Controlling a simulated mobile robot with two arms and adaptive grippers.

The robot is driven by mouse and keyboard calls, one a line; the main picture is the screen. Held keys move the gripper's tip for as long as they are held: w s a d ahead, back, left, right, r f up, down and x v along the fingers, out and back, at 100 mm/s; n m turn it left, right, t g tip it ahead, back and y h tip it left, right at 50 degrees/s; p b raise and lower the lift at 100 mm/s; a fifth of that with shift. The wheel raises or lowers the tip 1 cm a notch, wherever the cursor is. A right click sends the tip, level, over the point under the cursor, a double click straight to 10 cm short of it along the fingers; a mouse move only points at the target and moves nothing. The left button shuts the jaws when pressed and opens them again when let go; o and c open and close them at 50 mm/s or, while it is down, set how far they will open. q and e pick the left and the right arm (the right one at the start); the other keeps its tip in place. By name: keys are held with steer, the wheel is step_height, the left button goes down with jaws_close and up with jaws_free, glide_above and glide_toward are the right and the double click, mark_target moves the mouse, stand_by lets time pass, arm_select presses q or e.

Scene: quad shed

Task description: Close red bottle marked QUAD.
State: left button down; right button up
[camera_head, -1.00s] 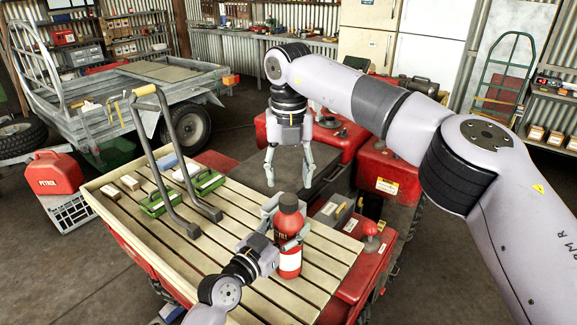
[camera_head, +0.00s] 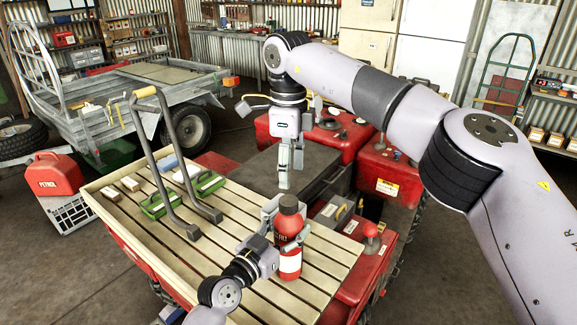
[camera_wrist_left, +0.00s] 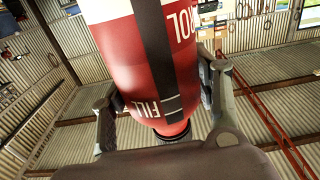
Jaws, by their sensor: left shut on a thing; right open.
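The red bottle (camera_head: 289,225) stands upright over the slatted wooden deck (camera_head: 210,262), with a dark brownish-red top and a pale band low down. My left gripper (camera_head: 285,232) is shut around it. In the left wrist view the bottle (camera_wrist_left: 140,62) fills the middle between the fingers, with partial white lettering and a dark strap-like stripe. No QUAD mark is readable. I cannot tell whether its top is a separate cap. My right gripper (camera_head: 284,184) is open and empty, pointing down just above the bottle's top; its fingers overlap, seen edge-on.
A dark bent bar with a yellow grip (camera_head: 165,150) stands on the deck's left. Green boxes (camera_head: 207,184) lie near it. The red quad body (camera_head: 372,262) is beside the deck at right. A red petrol can (camera_head: 53,174) sits on a white crate at far left.

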mark_target(289, 200)
steer(key=shift+f, duration=4.05)
jaws_close()
steer(key=shift+o, duration=0.7)
jaws_free()
step_height(289, 200, up, 12)
